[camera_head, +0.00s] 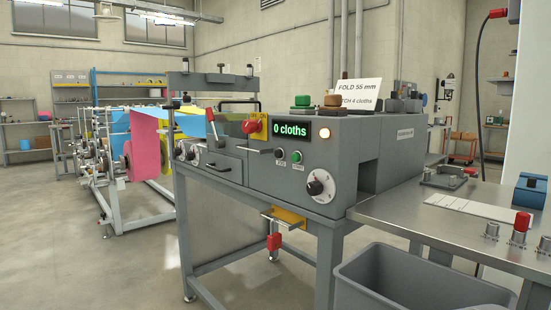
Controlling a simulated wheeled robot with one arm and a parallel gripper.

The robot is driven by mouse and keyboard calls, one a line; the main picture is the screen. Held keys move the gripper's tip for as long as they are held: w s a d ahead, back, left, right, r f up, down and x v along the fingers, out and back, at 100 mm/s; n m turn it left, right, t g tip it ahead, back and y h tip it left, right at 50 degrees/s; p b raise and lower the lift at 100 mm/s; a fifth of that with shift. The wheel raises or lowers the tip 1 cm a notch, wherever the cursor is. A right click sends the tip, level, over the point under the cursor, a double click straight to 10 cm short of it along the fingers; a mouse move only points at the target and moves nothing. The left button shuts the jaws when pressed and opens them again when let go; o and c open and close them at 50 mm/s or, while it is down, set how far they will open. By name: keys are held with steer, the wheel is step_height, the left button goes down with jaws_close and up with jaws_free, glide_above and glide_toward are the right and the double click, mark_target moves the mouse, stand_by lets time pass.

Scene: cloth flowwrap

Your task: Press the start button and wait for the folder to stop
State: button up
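The grey folder machine (225,165) stands in the middle, its control panel facing me. A green button (296,157) sits on the panel beside a dark button (281,154); their small labels are too small to read surely. Above them a display (291,132) reads "0 cloths" in green. A round lamp (325,132) right of it glows warm white. Whether the machine is running cannot be told from this single view. My gripper is not in view.
A dial (320,185) sits right of the buttons, a red knob (252,126) left. A card (346,96) reads "FOLD 55 mm". Colored cloth webs (146,150) hang left. A grey bin (425,285) and steel table (400,210) stand front right. Floor at left front is clear.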

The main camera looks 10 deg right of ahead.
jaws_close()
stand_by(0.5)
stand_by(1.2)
